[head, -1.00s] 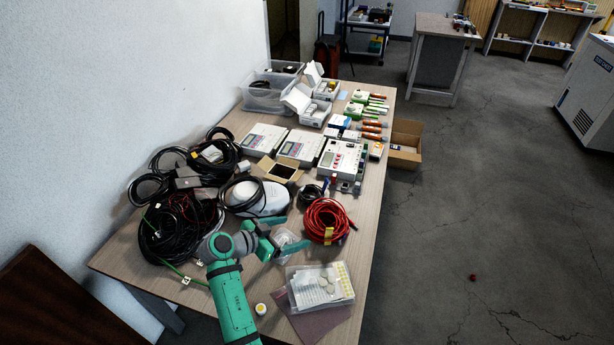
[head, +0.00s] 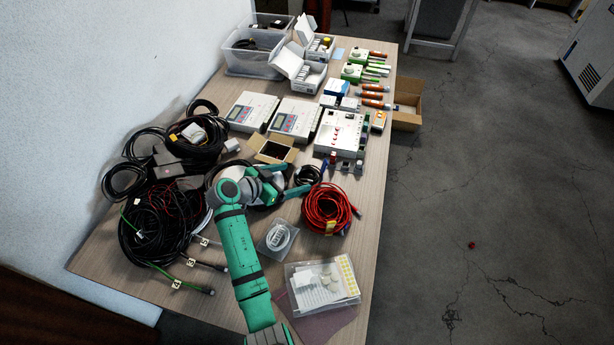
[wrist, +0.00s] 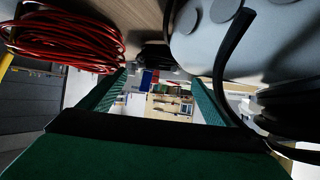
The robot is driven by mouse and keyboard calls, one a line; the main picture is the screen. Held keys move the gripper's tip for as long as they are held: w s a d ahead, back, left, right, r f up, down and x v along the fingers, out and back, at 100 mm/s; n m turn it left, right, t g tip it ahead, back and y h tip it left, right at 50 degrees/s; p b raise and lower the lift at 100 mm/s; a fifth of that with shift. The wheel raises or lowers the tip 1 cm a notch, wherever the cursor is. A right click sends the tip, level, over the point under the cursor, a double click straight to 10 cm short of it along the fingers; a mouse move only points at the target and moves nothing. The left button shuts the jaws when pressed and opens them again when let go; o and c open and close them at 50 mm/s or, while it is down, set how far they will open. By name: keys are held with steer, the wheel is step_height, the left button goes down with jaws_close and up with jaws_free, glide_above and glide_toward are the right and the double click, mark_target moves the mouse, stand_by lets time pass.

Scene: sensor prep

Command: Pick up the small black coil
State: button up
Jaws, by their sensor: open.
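The small black coil (head: 308,175) lies on the wooden table (head: 345,255), just left of and behind the red cable coil (head: 327,208). My gripper (head: 297,178) is open and empty, low over the table, with its fingers pointing toward the small black coil. In the wrist view my gripper's fingers (wrist: 155,80) are spread apart. A dark coil, likely the same small black coil (wrist: 153,55), shows ahead between them and partly above. I cannot tell from these views whether a finger touches it.
The red coil (wrist: 65,35) and a pale rounded device (wrist: 205,35) flank the gripper closely. A small open cardboard box (head: 272,152) stands behind it. Large black cable coils (head: 155,222) fill the table's left. A clear case (head: 322,285) lies in front.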

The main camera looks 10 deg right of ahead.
mark_target(313, 173)
steer(key=shift+x, duration=3.45)
steer(key=shift+s+a+f, duration=0.1)
steer(key=shift+f, duration=0.05)
steer(key=c, duration=0.8)
